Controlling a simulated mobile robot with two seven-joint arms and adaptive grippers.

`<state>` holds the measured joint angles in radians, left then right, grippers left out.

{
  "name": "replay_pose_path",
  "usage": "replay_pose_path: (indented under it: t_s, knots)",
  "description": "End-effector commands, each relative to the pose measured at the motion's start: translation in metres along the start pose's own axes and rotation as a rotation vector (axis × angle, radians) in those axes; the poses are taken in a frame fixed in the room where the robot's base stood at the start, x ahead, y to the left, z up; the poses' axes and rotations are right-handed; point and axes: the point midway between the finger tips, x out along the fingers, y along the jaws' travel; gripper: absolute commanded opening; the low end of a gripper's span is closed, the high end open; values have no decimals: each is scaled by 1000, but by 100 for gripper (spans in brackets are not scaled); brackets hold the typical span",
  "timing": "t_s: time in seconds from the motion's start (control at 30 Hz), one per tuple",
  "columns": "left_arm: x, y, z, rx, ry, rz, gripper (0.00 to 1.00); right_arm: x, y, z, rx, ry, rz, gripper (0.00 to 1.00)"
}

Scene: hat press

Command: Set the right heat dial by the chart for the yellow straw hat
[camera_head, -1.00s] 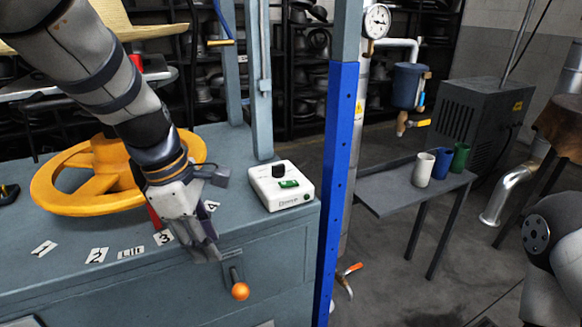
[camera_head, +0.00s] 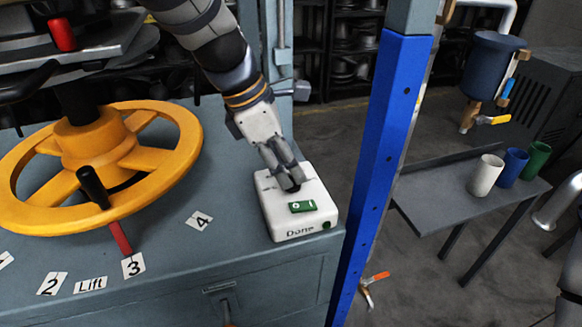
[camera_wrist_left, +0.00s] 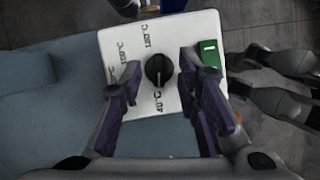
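A white control box (camera_head: 310,222) with a green switch (camera_head: 302,206) and "Done" lettering sits on the press table near the blue post. In the left wrist view the box (camera_wrist_left: 120,65) carries a black round dial (camera_wrist_left: 158,70) with temperature labels around it. One label near the dial's lower side reads 40 °C; the dial's setting is hard to tell. My left gripper (camera_head: 285,180) is over the box and hides the dial in the head view. Its fingers (camera_wrist_left: 160,76) are apart, one either side of the dial, with gaps visible. The straw hat and chart are out of view.
A yellow handwheel (camera_head: 100,150) stands left, with a red pointer near the number 3 tag (camera_head: 133,265). A blue post (camera_head: 385,150) rises just right of the box. Several cups stand on a side table (camera_head: 440,200) beyond it. The bench around the 4 tag (camera_head: 199,221) is clear.

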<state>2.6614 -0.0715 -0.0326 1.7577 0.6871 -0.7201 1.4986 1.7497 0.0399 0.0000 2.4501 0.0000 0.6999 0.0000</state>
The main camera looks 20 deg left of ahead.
Motion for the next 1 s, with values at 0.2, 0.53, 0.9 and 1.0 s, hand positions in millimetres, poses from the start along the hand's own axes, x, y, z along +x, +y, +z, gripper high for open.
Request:
replay_pose_path:
  t_s: [0.2, 0.53, 0.9, 1.0]
  knots:
    - [16, 0, 0, -1, 1, 1, 30, 2, 0, 1, 0, -6, 0, 0]
    - [15, 0, 0, 0, 0, 2, 0, 1, 0, 1, 0, -5, 0, 0]
    - [15, 0, 0, 22, 0, -8, 0, 1, 0, 1, 0, -4, 0, 0]
    - [15, 1, 0, 55, -1, -21, 0, 1, 0, 1, 0, -3, 0, 0]
